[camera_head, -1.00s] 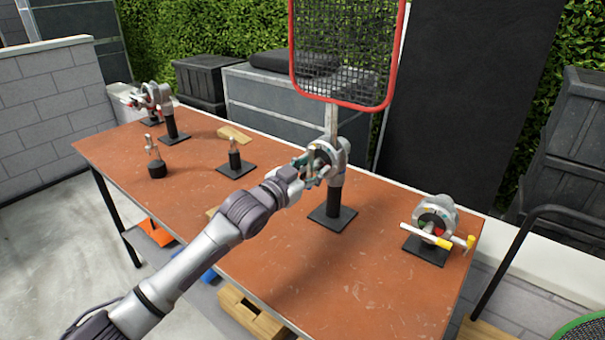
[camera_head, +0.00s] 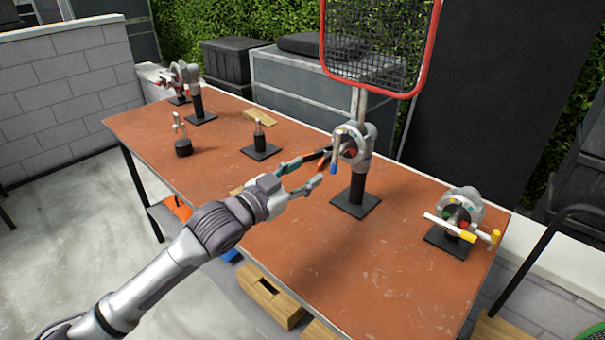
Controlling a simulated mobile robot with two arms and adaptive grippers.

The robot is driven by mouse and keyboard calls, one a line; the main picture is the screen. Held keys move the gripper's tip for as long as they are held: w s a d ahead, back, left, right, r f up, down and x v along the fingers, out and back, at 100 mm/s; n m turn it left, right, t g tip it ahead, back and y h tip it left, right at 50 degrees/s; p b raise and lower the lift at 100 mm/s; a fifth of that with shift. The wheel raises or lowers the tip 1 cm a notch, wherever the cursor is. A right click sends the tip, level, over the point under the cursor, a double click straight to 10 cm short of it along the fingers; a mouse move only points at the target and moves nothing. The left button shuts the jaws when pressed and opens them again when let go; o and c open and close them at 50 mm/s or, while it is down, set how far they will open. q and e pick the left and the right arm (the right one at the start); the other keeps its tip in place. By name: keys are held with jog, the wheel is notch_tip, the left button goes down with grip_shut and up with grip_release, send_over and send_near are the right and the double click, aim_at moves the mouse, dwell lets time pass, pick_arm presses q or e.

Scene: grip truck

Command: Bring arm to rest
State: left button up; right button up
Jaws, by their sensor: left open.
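My left arm comes in from the lower left and reaches over the orange-brown table (camera_head: 300,270). My left gripper (camera_head: 322,166) is open, its fingers pointing right toward a grey round device on a black stand (camera_head: 356,185). The upper finger ends close to the device's face and handle; I cannot tell whether it touches. Nothing shows held between the fingers. My right gripper is not in view.
Another grey device (camera_head: 460,212) with a yellow-tipped bar stands at the table's right end. Small stands (camera_head: 259,143) and more devices (camera_head: 194,95) stand at the left. The table's front right is clear.

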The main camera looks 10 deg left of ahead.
pick_arm(q)
jog(key=s+a+f+n+g+y, duration=0.2)
jog(key=s+f+y, duration=0.1)
jog(key=s+f, duration=0.5)
jog(key=s+a+f+n+g+y, duration=0.1)
jog(key=s+f+n+g+y, duration=0.15)
jog(key=s+f, duration=0.55)
jog(key=s+a+f+n+g+y, duration=0.25)
jog(key=s+a+f, duration=0.3)
jog(key=s, duration=0.45)
jog(key=s+a+f+n+g+y, duration=0.15)
jog(key=s+a+f+g, duration=0.35)
jog(key=s, duration=0.5)
notch_tip(320, 180, down, 28)
jog(key=s, duration=0.2)
jog(key=s+a+f+g+y, duration=0.1)
jog(key=s+a+f, duration=0.2)
jog(key=s+f, duration=1.2)
jog(key=shift+s+f+m+g, duration=0.3)
jog(key=shift+s+m, duration=0.05)
jog(key=shift+s, duration=0.15)
